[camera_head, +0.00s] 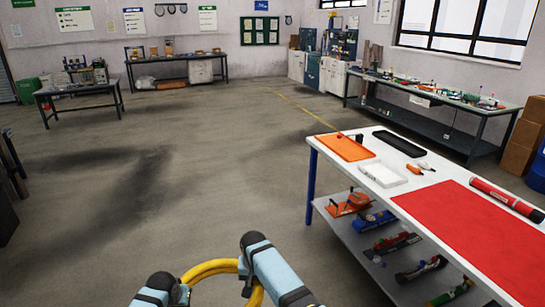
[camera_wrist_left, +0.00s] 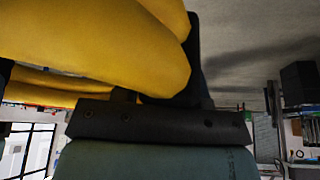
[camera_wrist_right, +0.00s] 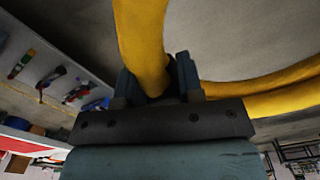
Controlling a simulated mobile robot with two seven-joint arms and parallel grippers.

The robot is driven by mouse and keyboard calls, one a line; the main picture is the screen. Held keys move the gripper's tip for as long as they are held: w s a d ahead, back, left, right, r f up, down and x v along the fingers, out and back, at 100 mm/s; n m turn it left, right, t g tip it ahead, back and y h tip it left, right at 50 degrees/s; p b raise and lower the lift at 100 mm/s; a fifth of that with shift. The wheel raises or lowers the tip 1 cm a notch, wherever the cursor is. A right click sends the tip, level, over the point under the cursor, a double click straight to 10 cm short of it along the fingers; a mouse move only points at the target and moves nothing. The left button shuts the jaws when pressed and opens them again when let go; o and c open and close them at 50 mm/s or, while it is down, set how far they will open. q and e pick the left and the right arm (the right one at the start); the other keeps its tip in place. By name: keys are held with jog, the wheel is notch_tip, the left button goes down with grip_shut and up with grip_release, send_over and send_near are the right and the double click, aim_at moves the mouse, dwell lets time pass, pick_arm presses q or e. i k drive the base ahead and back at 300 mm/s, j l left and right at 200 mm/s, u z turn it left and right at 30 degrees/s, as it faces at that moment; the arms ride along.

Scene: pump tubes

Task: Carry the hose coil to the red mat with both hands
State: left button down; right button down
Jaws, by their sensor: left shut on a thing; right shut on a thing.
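The yellow hose coil (camera_head: 211,267) is at the bottom of the head view, held between my two arms above the floor. My right gripper (camera_head: 247,286) is shut on its right side; the right wrist view shows the hose (camera_wrist_right: 143,40) between the fingers. The lower part of the coil is out of the head view. The red mat (camera_head: 475,236) lies flat on the white table at the right, apart from the coil.
The white table (camera_head: 392,182) holds an orange tray (camera_head: 345,148), a black tray (camera_head: 399,143), a white tray (camera_head: 384,174) and a red tube (camera_head: 507,199) by the mat. Tools lie on its lower shelf.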

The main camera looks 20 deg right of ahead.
aim_at(511, 246)
jog(key=i, duration=1.15)
jog(key=i+j+z, duration=0.1)
jog(key=i, duration=1.05)
jog(key=z, duration=2.5)
jog(key=i+z, duration=0.2)
jog(key=z, duration=0.4)
jog(key=i, duration=0.8)
